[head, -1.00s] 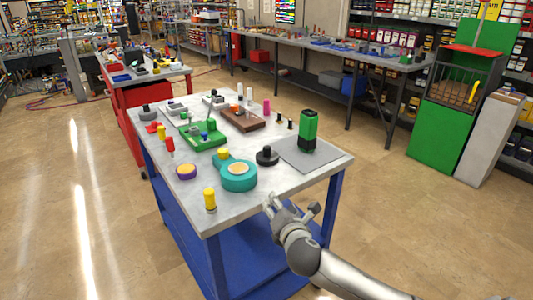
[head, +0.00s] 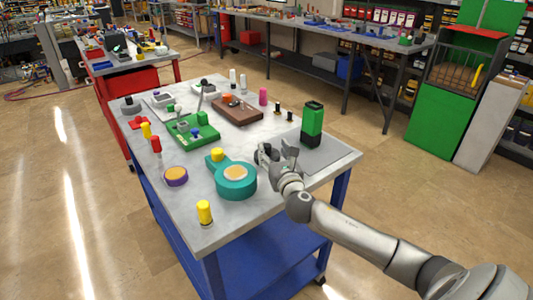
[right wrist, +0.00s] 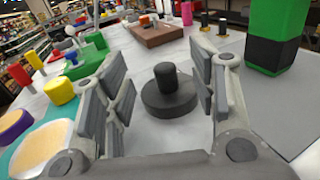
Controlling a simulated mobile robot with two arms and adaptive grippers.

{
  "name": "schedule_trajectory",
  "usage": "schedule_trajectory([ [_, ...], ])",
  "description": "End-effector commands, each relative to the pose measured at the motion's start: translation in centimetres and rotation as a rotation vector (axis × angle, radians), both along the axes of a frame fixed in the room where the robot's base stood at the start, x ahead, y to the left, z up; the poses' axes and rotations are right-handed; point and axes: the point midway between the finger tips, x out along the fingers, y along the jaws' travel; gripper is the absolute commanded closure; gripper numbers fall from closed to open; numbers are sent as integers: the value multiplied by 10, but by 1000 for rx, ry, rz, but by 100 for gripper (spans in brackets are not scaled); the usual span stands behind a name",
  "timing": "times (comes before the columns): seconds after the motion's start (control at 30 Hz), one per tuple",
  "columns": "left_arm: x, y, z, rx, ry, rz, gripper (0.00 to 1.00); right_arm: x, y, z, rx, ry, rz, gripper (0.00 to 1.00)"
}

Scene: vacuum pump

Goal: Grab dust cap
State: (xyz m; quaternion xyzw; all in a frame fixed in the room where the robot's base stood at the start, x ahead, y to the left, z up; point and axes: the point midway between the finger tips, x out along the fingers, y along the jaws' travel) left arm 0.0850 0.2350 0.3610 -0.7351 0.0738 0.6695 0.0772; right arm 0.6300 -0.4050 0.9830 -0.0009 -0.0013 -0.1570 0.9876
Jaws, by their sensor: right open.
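A black round cap with a raised knob, likely the dust cap (right wrist: 168,97), stands upright on the table in the right wrist view. It appears between the two spread fingers of my right gripper (right wrist: 160,85), a little beyond them, with a gap on both sides. In the head view my right gripper (head: 276,154) is open over the table, right of the teal pump-like part (head: 236,187), and mostly hides the black cap. A yellow cap (head: 217,155) sits on the teal part. My left gripper is not in view.
A green and black block (head: 312,124) stands on a grey mat (head: 325,152) to the right. A yellow-topped peg (head: 204,212) and purple disc (head: 175,176) are at the left front. A green fixture (head: 190,132) and brown block (head: 238,110) lie behind.

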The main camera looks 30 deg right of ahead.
Motion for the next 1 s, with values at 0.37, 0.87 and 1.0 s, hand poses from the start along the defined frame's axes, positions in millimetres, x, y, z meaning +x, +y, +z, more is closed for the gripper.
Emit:
schedule_trajectory([
  [0.37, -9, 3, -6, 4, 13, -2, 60, 16, -5, -31, 1, 0, 0, 47],
  [0.87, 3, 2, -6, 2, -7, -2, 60, 65, -21, -30, 2, -1, -2, 47],
  [1.0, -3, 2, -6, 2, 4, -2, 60, 71, -23, -31, 1, 1, 0, 47],
])
